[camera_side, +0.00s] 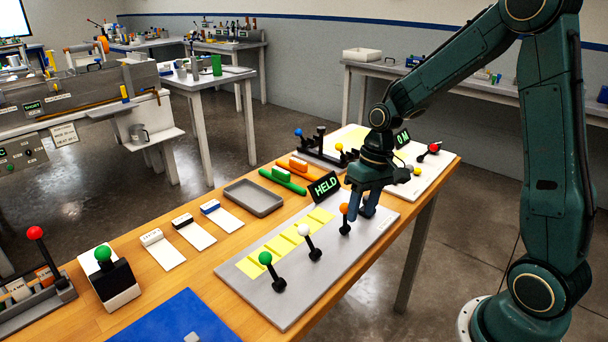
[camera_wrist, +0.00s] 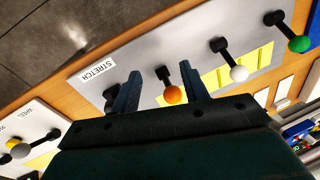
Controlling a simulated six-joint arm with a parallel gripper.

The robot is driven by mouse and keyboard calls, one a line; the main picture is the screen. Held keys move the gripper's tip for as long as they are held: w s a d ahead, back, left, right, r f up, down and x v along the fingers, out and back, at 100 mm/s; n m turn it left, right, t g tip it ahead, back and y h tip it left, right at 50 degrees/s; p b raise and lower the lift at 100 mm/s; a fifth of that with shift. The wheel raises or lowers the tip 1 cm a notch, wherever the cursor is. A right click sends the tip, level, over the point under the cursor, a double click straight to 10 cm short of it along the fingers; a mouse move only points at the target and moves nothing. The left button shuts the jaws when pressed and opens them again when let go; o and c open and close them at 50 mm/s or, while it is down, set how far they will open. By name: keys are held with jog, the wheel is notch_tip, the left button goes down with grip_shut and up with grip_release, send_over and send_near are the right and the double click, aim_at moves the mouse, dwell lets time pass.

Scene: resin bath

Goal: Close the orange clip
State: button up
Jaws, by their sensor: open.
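My gripper (camera_side: 360,212) is open, pointing down right at this lever. In the wrist view its two dark fingers (camera_wrist: 160,74) lie on either side of the lever, with a gap to each. I cannot tell whether either finger touches it. A white-knobbed lever (camera_side: 304,229) and a green-knobbed lever (camera_side: 265,258) stand nearer on the same plate.
A sign reading HELD (camera_side: 325,187) stands behind the plate. A grey tray (camera_side: 253,211), an orange bar (camera_side: 299,168) and a green bar (camera_side: 282,181) lie beyond it. Another plate (camera_side: 430,172) with levers is at the table's far end.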

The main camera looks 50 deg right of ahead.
notch_tip(320, 180, up, 11)
jog(key=s+d, duration=0.1)
jog(key=s+a+r+n+t+h, duration=0.1)
jog(key=s+a+r+t, duration=0.1)
jog(key=s, duration=0.6)
jog(key=s+a+r+n+t+h, duration=0.1)
jog(key=s+a+r+t, duration=0.1)
jog(key=s+a, duration=0.3)
jog(key=shift+s+a+r+t, duration=0.35)
jog(key=shift+s+t, duration=0.25)
jog(key=shift+s, duration=0.85)
dwell(0.4)
jog(key=shift+w+d, duration=0.1)
jog(key=shift+w, duration=0.05)
jog(key=c, duration=1)
jog(key=shift+w+d+m, duration=0.2)
jog(key=shift+w+m, duration=0.3)
jog(key=shift+w, duration=0.05)
jog(key=w+d+f+m+g+y, duration=0.1)
jog(key=w+d+f+m, duration=0.5)
jog(key=w+d+m, duration=0.3)
jog(key=shift+w+d+m+g+y, duration=0.4)
jog(key=shift+d+m, duration=0.55)
jog(key=shift+m, duration=0.25)
